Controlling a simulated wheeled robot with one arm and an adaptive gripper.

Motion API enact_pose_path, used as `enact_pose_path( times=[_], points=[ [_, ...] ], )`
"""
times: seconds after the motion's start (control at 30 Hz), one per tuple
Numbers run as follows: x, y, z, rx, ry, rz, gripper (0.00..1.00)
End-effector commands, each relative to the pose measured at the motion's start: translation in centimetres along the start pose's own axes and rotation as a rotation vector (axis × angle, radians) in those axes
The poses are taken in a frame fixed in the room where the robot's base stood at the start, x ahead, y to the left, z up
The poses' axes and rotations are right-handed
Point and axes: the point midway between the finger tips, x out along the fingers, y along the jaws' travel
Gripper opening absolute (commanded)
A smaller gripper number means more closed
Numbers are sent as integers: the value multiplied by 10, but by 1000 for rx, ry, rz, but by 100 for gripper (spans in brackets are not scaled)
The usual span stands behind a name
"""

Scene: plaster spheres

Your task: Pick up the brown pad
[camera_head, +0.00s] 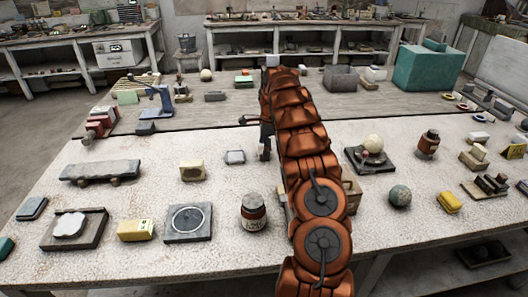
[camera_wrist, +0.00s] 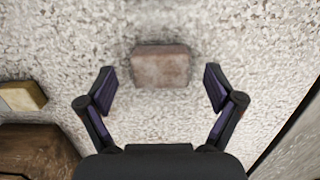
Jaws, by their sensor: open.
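The brown pad (camera_wrist: 160,66) is a small reddish-brown block lying flat on the speckled pale tabletop (camera_wrist: 250,60). In the wrist view it is upper centre, between and slightly beyond my two fingertips. My gripper (camera_wrist: 158,86) is open, with one finger on each side of the pad and a clear gap to both. Nothing is held. In the head view my orange arm reaches over the table, and my gripper (camera_head: 262,140) shows only in part behind it. I cannot make out the pad there; the arm seems to cover it.
In the wrist view a brown wooden block (camera_wrist: 38,150) and a tan piece (camera_wrist: 22,96) lie at left. A dark gap crosses the right corner.

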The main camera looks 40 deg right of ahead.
Motion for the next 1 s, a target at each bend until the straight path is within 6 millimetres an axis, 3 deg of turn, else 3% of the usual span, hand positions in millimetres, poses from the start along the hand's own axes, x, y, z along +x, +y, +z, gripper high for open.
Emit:
enact_pose_path(
  times=[0.2, 0.47, 0.9, 1.0],
  points=[
    [14, -1, 0, 0, -1, -3, 92],
    [15, -1, 0, -1, -1, -3, 91],
    [16, 0, 1, -1, -1, -2, 45],
    [16, 0, 1, -1, -1, -2, 42]
  ],
)
